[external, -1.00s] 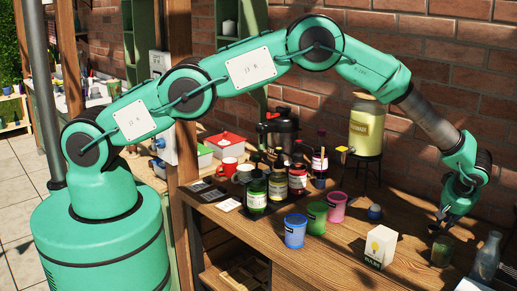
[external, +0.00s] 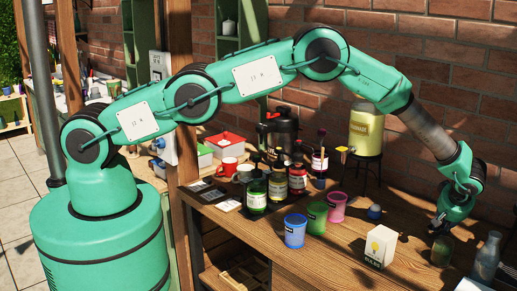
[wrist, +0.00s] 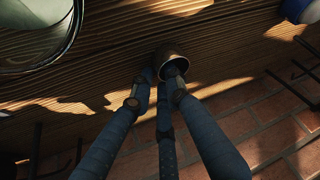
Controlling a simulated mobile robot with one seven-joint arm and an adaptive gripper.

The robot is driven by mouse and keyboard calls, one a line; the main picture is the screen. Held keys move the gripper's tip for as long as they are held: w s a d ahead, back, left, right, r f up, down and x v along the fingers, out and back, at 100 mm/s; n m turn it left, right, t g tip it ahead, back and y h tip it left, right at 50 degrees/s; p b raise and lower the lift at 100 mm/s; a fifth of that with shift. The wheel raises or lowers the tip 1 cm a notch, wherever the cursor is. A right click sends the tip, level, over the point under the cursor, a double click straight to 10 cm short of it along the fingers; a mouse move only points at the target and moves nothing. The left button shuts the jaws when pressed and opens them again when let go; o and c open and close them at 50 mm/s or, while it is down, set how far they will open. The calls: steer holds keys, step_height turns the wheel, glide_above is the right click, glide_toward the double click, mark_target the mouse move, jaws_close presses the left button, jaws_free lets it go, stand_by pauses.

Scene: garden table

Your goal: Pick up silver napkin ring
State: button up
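A small dark, brownish ring (wrist: 172,60), seemingly the napkin ring, is at the top centre in the wrist view. It looks shaded rather than silver, and its opening partly faces the camera. My gripper (wrist: 160,73) has its fingertips a little apart at the ring. The right fingertip overlaps the ring's opening; the left one is just beside its left edge. I cannot tell whether either touches it. In the external view my gripper (external: 438,228) points down low over the right end of the table; the ring is not distinguishable there.
A green glass (external: 442,250) stands close beside my gripper, with a clear bottle (external: 487,258) to its right. A white bulb box (external: 379,248) stands to its left. Cups and jars crowd the table (external: 340,270) farther left. The brick wall is close behind.

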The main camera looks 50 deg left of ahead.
steer(key=shift+c, duration=0.5)
jaws_close()
steer(key=shift+r, duration=0.15)
steer(key=shift+r, duration=0.85)
steer(key=shift+r+b, duration=0.45)
steer(key=shift+r, duration=0.4)
steer(key=s+a, duration=0.3)
steer(key=s, duration=0.1)
steer(key=s+a+r+b, duration=0.1)
steer(key=s+a, duration=0.2)
steer(key=s, duration=0.1)
steer(key=s+a+b, duration=0.1)
steer(key=s+a, duration=0.2)
steer(key=s, duration=0.2)
steer(key=shift+s+r, duration=0.1)
steer(key=shift+r, duration=0.05)
